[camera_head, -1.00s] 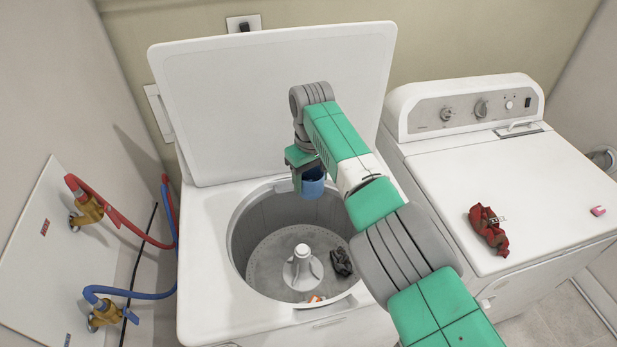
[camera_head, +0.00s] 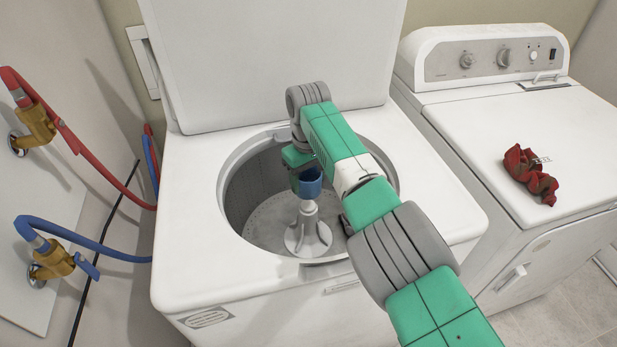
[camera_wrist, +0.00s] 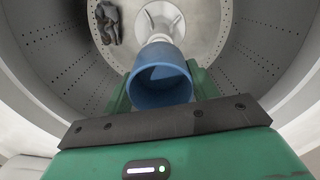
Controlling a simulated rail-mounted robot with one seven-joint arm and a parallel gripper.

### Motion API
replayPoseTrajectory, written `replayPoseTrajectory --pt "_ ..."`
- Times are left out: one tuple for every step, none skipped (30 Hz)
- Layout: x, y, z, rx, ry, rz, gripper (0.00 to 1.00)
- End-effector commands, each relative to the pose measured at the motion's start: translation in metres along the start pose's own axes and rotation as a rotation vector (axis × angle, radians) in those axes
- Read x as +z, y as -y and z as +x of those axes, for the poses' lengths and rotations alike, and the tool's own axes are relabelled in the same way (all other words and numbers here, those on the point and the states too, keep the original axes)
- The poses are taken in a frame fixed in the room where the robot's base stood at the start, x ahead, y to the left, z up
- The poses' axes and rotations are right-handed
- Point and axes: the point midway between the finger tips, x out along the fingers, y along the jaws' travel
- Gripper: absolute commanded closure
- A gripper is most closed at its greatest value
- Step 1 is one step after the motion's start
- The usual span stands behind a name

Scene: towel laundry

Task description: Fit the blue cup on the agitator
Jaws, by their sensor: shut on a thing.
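The blue cup (camera_head: 308,183) is in my gripper (camera_head: 298,172), over the washer's drum. The white agitator (camera_head: 307,232) stands upright in the drum. In the head view the cup appears just above the agitator's top, in line with it; I cannot tell whether they touch. In the wrist view the blue cup (camera_wrist: 161,80) sits between the green fingers of my gripper (camera_wrist: 160,90), its open mouth toward the camera. The agitator (camera_wrist: 160,20) shows beyond the cup, its upper post partly hidden by it.
A dark cloth (camera_wrist: 108,22) lies on the drum floor beside the agitator. The drum's rim (camera_head: 232,225) surrounds the arm closely. The washer lid (camera_head: 270,60) stands open behind. A dryer (camera_head: 470,130) on the right bears a red cloth (camera_head: 530,173). Hoses (camera_head: 85,245) run at left.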

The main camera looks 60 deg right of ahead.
Motion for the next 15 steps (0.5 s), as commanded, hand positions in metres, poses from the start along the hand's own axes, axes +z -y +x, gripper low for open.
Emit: replayPoseTrajectory --pt "0.000 0.000 -0.001 0.000 0.000 0.000 0.64" --pt "0.000 0.000 0.000 0.000 0.000 0.000 0.64" --pt "0.000 0.000 0.002 0.000 0.000 0.000 0.64" --pt "0.000 0.000 0.004 0.000 0.000 0.000 0.64" --pt "0.000 0.000 0.006 0.000 0.000 0.000 0.64" --pt "0.000 0.000 0.009 0.000 0.000 0.000 0.64" --pt "0.000 0.000 0.012 0.000 0.000 0.000 0.64" --pt "0.000 0.000 0.015 0.000 0.000 0.000 0.64" --pt "0.000 0.000 0.020 0.000 0.000 0.000 0.64" --pt "0.000 0.000 0.024 0.000 0.000 0.000 0.64" --pt "0.000 0.000 0.028 -0.001 0.000 0.000 0.64" --pt "0.000 0.000 0.033 -0.001 0.000 0.000 0.64" --pt "0.000 0.000 0.037 0.000 0.001 0.000 0.64" --pt "0.000 0.000 0.041 0.000 0.001 0.000 0.64" --pt "0.000 0.000 0.046 0.001 0.001 0.000 0.64"
